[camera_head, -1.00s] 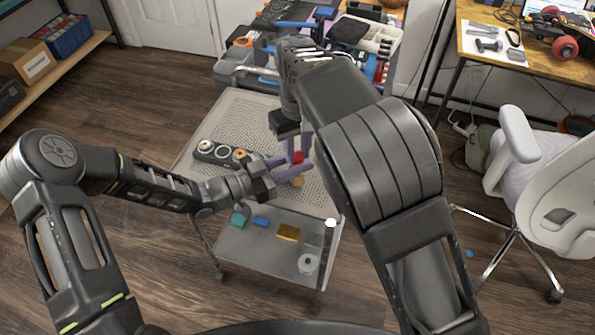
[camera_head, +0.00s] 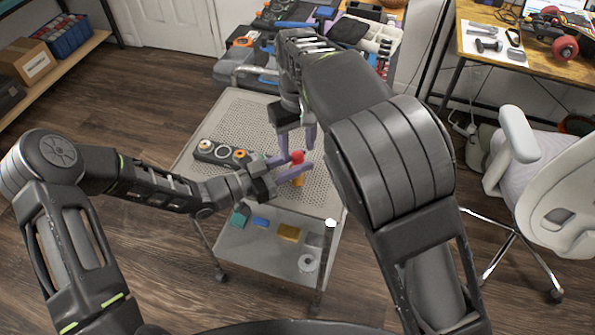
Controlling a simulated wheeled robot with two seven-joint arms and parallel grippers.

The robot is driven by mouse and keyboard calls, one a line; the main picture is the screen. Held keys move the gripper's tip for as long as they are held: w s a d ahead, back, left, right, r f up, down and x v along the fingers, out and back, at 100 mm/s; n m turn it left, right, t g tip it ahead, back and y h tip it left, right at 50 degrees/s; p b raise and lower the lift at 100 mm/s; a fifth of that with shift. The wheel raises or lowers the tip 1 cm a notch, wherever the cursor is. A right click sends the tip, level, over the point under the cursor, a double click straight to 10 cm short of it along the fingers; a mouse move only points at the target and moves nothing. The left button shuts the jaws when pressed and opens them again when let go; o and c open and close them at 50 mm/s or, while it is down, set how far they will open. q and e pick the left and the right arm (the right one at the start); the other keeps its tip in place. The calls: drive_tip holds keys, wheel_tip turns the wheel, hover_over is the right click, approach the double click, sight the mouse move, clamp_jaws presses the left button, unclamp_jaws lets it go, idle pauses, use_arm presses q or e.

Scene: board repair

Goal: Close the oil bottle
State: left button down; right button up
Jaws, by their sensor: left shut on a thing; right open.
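The oil bottle (camera_head: 298,181) stands on the perforated top of the cart, with an orange-yellow lower body and a red cap (camera_head: 297,157) at its top. My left gripper (camera_head: 297,168) reaches in from the left, its purple fingers shut on the bottle, hiding its middle. My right gripper (camera_head: 297,138) is above and just behind the cap, fingers pointing down and spread apart, with nothing seen between them. Whether the cap sits fully on the bottle is too small to tell.
The cart top (camera_head: 245,110) also bears a dark holder (camera_head: 222,152) with several round parts, left of the bottle. A cluttered workbench stands behind. An office chair (camera_head: 545,180) is at right.

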use_arm(q)
drive_tip(key=shift+f, duration=0.2)
use_arm(e)
drive_tip(key=shift+r, duration=1.25)
drive_tip(key=shift+o, duration=0.3)
drive_tip(key=o, duration=0.5)
use_arm(q)
drive_tip(key=c, duration=1)
unclamp_jaws()
drive_tip(key=shift+r, duration=0.15)
drive_tip(key=shift+a, duration=0.1)
drive_tip(key=shift+b+v, duration=0.55)
drive_tip(key=shift+v, duration=3.25)
use_arm(e)
drive_tip(key=shift+f, duration=0.55)
